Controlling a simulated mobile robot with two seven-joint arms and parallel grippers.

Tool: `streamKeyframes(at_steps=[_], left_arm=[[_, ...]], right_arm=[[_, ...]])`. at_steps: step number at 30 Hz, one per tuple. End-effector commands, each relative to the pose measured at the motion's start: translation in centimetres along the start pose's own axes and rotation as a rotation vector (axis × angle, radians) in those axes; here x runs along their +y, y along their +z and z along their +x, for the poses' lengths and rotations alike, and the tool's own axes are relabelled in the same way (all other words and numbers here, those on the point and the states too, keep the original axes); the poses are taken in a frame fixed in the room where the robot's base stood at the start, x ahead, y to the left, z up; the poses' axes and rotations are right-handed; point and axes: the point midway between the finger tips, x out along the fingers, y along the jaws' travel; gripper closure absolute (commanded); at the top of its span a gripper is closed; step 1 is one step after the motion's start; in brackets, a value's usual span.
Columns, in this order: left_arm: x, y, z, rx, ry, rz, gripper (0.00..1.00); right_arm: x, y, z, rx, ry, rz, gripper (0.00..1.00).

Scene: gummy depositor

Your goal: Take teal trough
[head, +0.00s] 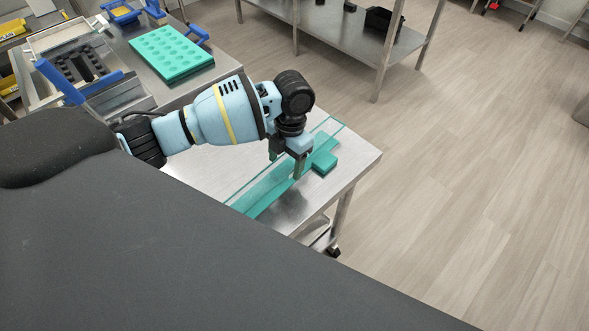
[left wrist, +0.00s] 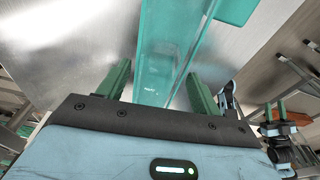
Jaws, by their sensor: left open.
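The long translucent teal trough (head: 259,194) lies along the metal table, with a solid teal block (head: 323,164) at its side. My left gripper (head: 286,165) points down over the trough, its two green fingers apart. In the left wrist view the trough (left wrist: 166,50) runs between the open fingers of the left gripper (left wrist: 160,88). The fingers look apart from its walls; their height against its rim is hard to judge. Small light-blue and black parts with green tips at the right of the left wrist view may be my right gripper (left wrist: 275,115); its jaws are unclear.
The metal table (head: 358,160) has a bare right corner. A teal mould tray (head: 171,55) sits on a bench at the upper left, near blue-handled equipment (head: 72,80). A metal shelf (head: 345,38) stands behind. Open floor lies to the right.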

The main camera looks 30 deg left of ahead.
Motion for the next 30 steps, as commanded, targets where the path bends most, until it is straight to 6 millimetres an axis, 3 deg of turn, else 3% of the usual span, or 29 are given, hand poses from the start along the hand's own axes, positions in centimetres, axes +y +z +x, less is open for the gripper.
streamKeyframes(at_steps=[6,14,22,30], left_arm=[[0.1,-0.1,2.3,0.0,0.001,-0.001,0.35],[0.1,0.0,2.5,-0.002,0.001,0.0,0.35],[0.1,0.0,2.4,-0.003,0.001,0.0,0.67],[0.1,0.0,2.3,-0.003,0.0,0.0,0.67]], right_arm=[[0.0,-0.3,0.0,0.006,0.001,0.0,0.64],[0.0,-0.3,0.0,0.007,0.001,0.001,0.64],[-0.2,-0.4,0.0,0.008,0.001,0.008,0.64],[-0.2,-0.4,0.1,0.007,0.001,0.009,0.64]])
